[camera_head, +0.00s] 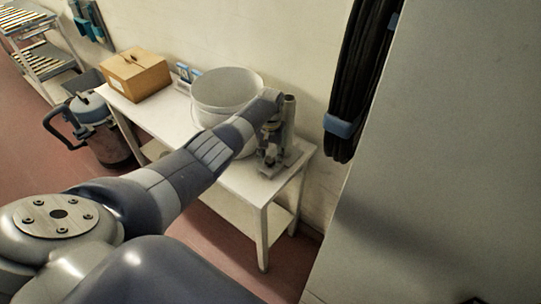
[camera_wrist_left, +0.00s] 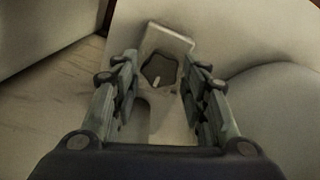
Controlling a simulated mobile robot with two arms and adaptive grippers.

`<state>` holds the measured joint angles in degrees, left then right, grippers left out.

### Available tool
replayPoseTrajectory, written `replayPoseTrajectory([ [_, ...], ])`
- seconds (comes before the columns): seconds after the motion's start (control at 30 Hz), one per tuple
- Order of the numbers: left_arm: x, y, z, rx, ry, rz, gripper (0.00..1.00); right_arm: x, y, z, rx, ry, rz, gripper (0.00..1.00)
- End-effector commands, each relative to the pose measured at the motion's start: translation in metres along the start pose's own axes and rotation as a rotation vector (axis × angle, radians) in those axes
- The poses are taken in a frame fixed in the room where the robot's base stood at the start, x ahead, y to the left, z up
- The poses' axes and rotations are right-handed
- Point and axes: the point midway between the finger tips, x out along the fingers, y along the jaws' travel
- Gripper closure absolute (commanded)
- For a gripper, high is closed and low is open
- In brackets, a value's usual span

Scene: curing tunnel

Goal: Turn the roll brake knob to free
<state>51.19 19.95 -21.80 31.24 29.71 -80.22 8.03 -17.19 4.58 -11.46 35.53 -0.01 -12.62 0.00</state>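The roll brake knob (camera_wrist_left: 160,71) is dark and lobed, with a pale mark on its lower edge, and sits on a light plate (camera_wrist_left: 170,38) in the left wrist view. My left gripper (camera_wrist_left: 157,75) is open, with one finger on each side of the knob. A gap shows between each finger and the knob. In the head view my left gripper (camera_head: 268,148) points down at a small grey stand (camera_head: 289,122) on the right end of the white table (camera_head: 180,115). The gripper and arm hide the knob there. My right gripper is not in view.
A white bucket (camera_head: 226,88) stands on the table close beside my left arm. A cardboard box (camera_head: 136,74) is at the table's left end. Black hoses (camera_head: 362,80) hang on the wall, and a large grey panel (camera_head: 450,150) fills the right side.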

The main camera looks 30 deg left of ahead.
Motion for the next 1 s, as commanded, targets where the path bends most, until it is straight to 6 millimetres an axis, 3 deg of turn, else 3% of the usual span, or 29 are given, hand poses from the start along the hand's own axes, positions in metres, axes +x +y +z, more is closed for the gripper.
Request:
replayPoseTrajectory([
  [0.37,-0.001,0.0,0.0,0.002,0.001,0.0,0.48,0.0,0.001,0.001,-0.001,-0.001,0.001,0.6],
  [0.57,-0.015,0.0,-0.001,0.003,0.002,0.001,0.48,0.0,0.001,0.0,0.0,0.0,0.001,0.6],
  [1.0,-0.095,0.0,-0.001,0.002,0.004,0.0,0.48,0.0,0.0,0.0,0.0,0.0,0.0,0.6],
])
